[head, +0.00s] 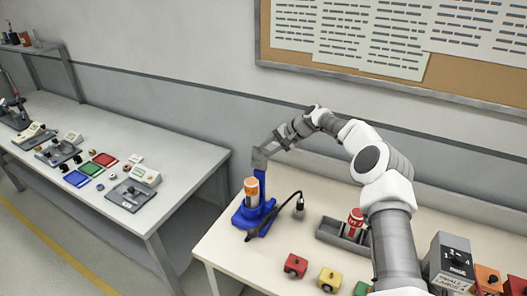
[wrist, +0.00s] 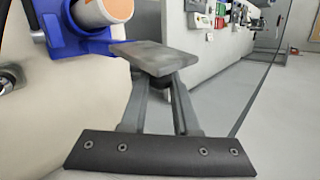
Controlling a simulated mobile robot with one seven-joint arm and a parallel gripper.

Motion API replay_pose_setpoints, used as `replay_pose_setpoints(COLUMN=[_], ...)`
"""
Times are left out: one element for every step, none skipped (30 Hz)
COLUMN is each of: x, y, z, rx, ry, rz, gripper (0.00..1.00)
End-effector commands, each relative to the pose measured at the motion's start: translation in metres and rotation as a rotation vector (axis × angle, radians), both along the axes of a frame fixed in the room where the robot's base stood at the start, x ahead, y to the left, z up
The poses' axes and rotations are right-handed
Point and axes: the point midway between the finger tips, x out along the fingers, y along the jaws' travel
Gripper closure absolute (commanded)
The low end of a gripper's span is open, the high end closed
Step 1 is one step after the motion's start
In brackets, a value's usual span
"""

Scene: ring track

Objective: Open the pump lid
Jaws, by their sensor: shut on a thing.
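The blue pump (head: 240,219) stands at the left end of the near table, with an orange and white cylinder (head: 251,190) upright in it. Its grey lid (head: 261,158) shows as a flat plate at the top of the blue post. My gripper (head: 277,144) reaches it from the upper right. In the wrist view the gripper (wrist: 167,88) is shut on the edge of the grey lid (wrist: 153,57), beside the blue pump body (wrist: 65,38). The lid's hinge is hard to make out.
A black hose with a nozzle (head: 299,205) stands right of the pump. A grey tray (head: 328,232) holds a red can (head: 355,219). Red (head: 295,265) and yellow (head: 329,279) blocks lie in front. A second table (head: 185,165) stands left across a gap.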

Motion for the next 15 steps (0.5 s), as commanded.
replay_pose_setpoints(x=[-0.0003, -0.0003, -0.0003, -0.0003, -0.0004, -0.0003, -0.0003, -0.0004, -0.0003, -0.0003, -0.0003, -0.0002, -0.0003, -0.0002, -0.0003], y=[0.0016, 0.0016, 0.0016, 0.0016, 0.0017, 0.0016, 0.0016, 0.0015, 0.0014, 0.0013, 0.0012, 0.0010, 0.0009, 0.0009, 0.0007], z=[0.0002, 0.0002, 0.0002, 0.0001, 0.0002, 0.0001, 0.0001, 0.0001, 0.0001, 0.0001, 0.0000, 0.0000, 0.0000, 0.0000, 0.0000], rx=[0.001, 0.001, 0.001, 0.001, 0.001, 0.001, 0.001, 0.001, 0.001, 0.001, 0.001, 0.001, 0.000, 0.000, 0.000], ry=[0.000, 0.000, 0.000, 0.000, 0.000, 0.000, 0.000, 0.000, 0.000, 0.000, 0.000, 0.000, 0.001, 0.000, 0.000], rz=[0.001, 0.001, 0.001, 0.001, 0.001, 0.001, 0.001, 0.001, 0.001, 0.001, 0.001, 0.001, 0.001, 0.000, 0.000], gripper=[1.00, 1.00, 1.00, 1.00, 1.00, 0.64, 0.59, 0.53, 0.46, 0.41, 0.41, 0.41, 0.41, 0.41, 0.41])
